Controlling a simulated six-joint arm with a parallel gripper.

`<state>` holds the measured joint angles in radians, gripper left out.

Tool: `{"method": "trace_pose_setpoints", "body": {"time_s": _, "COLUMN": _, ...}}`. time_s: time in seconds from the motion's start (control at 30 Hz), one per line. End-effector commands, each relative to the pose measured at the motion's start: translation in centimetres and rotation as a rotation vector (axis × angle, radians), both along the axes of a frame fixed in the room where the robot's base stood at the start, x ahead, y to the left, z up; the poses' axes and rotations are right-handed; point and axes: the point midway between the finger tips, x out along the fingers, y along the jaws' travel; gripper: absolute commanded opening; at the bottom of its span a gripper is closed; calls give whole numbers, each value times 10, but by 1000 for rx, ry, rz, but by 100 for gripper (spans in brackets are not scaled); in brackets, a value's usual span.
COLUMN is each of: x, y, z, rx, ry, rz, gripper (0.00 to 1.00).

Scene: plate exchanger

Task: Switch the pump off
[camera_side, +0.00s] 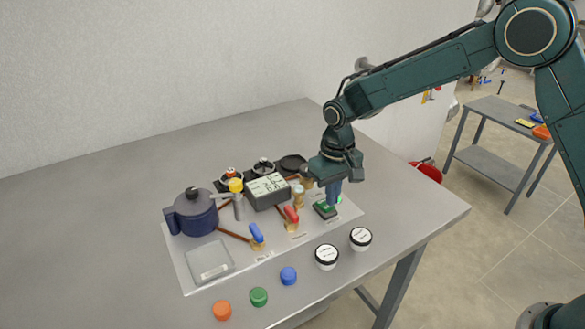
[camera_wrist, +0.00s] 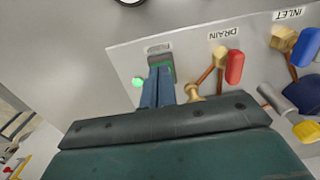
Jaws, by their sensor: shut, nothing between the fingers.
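The pump switch (camera_side: 323,210) is a dark box with a green rocker at the right end of the light panel (camera_side: 183,272). A green lamp (camera_side: 339,199) glows beside it. In the wrist view the switch (camera_wrist: 160,58) shows under its label, with the lit green lamp (camera_wrist: 138,82) to its left. My gripper (camera_side: 333,203) is shut and empty, pointing down at the switch. In the wrist view its blue fingertips (camera_wrist: 160,72) overlap the switch and hide part of the rocker. I cannot tell whether they touch it.
The red drain valve handle (camera_side: 291,215) stands left of the switch, with the blue inlet handle (camera_side: 256,233) beyond it. A grey display box (camera_side: 267,191) and a dark blue pot (camera_side: 192,213) stand behind. Two white-topped round jars (camera_side: 327,256) (camera_side: 361,238) and coloured caps (camera_side: 259,296) lie in front.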

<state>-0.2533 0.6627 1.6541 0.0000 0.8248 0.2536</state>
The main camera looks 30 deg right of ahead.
Motion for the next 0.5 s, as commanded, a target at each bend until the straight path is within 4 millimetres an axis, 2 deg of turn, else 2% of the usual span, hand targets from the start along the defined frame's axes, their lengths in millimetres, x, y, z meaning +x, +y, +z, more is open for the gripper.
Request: {"method": "trace_pose_setpoints", "body": {"time_s": 0.5, "x": 0, "y": 0, "z": -5, "rx": 0, "ry": 0, "rz": 0, "gripper": 0}}
